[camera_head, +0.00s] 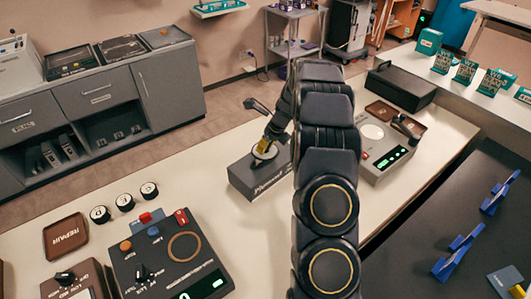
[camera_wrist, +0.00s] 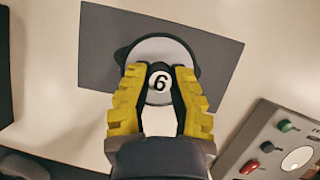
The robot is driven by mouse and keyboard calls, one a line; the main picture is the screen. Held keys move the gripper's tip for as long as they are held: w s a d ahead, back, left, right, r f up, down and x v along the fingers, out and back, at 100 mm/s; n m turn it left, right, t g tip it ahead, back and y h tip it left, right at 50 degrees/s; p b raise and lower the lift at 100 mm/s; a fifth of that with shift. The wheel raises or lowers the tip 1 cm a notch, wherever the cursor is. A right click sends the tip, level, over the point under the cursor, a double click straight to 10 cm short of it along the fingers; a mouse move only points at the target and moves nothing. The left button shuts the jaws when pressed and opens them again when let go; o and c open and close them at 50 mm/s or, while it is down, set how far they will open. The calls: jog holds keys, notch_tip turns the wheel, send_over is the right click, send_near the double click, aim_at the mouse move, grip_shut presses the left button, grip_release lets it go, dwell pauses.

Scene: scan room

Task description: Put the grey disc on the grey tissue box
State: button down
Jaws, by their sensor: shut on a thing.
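The grey tissue box (camera_head: 246,183) stands on the pale counter near the middle of the head view. In the wrist view its plain dark grey face (camera_wrist: 105,55) lies behind the disc. My gripper (camera_head: 266,146) is over the box, with yellow fingers pointing down. In the wrist view my gripper (camera_wrist: 160,85) is shut on the grey disc (camera_wrist: 165,48), gripping its dark knob marked 6. The disc also shows in the head view (camera_head: 264,152) at the fingertips, above the box top. I cannot tell whether it touches the box.
Several black-and-white round pieces (camera_head: 125,202) stand at the left beside a brown REPAIR tray (camera_head: 65,236). A control panel (camera_head: 170,262) is at front left. A grey device with a green display (camera_head: 388,160) stands right of my arm.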

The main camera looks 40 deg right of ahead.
aim_at(268, 149)
jog(key=shift+w+f, duration=0.1)
jog(key=shift+f, duration=1.5)
jog(key=shift+f, duration=0.15)
jog(key=c, duration=1.1)
grip_release()
jog(key=v, duration=1.2)
jog(key=shift+r, duration=0.2)
